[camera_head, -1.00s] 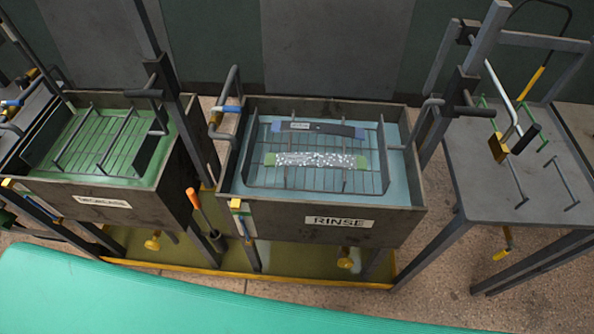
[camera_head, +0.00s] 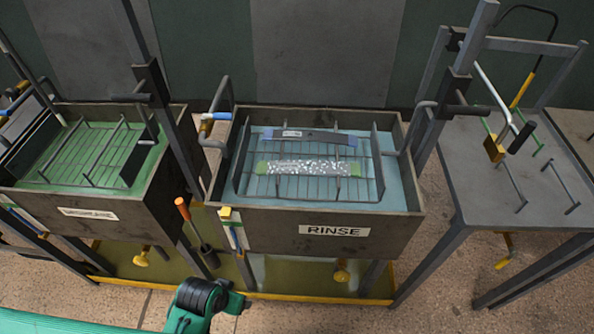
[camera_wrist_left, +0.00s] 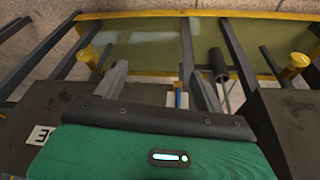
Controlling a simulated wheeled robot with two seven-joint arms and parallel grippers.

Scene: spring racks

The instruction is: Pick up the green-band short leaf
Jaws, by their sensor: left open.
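The green-band short leaf (camera_head: 312,167) lies on the wire rack in the RINSE tank (camera_head: 331,231) in the head view. Its middle is covered in white speckles and both ends are green. A dark leaf with blue at its ends (camera_head: 310,136) lies behind it on the same rack. My left gripper (camera_wrist_left: 160,78) shows in the left wrist view, with its fingers apart and nothing between them. Neither leaf is recognisable in that view. A green and black part of my arm shows at the bottom of the head view. My right gripper is not in view.
A green-liquid tank (camera_head: 92,213) with a rack stands to the left, with a dark post between the tanks. A grey table (camera_head: 480,185) with upright bars stands to the right. An orange-handled tool (camera_head: 183,210) stands in front, between the tanks.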

